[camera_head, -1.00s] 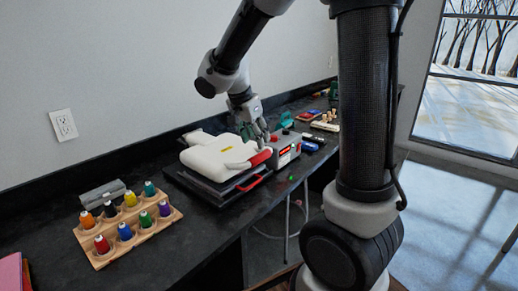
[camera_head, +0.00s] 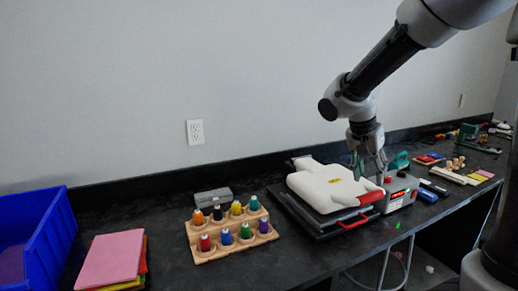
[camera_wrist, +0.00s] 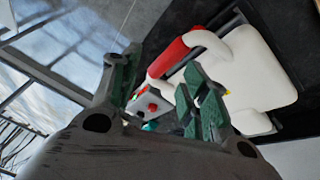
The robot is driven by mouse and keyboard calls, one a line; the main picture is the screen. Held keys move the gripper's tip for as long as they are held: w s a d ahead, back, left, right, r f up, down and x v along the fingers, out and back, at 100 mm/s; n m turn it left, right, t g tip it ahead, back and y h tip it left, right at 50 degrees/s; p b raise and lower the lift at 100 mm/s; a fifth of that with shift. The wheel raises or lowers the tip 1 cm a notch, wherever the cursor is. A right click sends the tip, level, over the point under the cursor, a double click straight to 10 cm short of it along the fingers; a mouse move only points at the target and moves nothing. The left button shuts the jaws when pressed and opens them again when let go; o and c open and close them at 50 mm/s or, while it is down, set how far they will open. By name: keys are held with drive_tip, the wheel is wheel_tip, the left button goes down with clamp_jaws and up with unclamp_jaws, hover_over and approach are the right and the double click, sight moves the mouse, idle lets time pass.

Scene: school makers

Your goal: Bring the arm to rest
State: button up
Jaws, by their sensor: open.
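My gripper (camera_head: 368,168) hangs at the end of my arm, just behind the red handle (camera_head: 371,198) of a white heat press (camera_head: 325,185). In the wrist view my gripper (camera_wrist: 165,92) shows its two green-padded fingers spread apart with nothing held between them. The press's red handle (camera_wrist: 178,52) and white top (camera_wrist: 258,70) lie beyond the fingers there. I cannot tell whether a fingertip touches the press.
A grey control box (camera_head: 398,190) stands right of the press. A wooden rack (camera_head: 232,243) of coloured spools, a grey case (camera_head: 213,197), coloured sheets (camera_head: 112,262) and a blue bin (camera_head: 35,235) are to the left. The wall is behind; small tools lie to the right.

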drive_tip(key=s+d+r+n+t+y, duration=0.1)
drive_tip(key=s+n, duration=0.3)
drive_tip(key=s, duration=0.6)
drive_tip(key=s+d+r+n+t+y, duration=0.2)
drive_tip(key=s+r+n+y, duration=0.1)
drive_tip(key=s, duration=0.8)
drive_tip(key=shift+r+n, duration=0.7)
drive_tip(key=shift+n, duration=0.4)
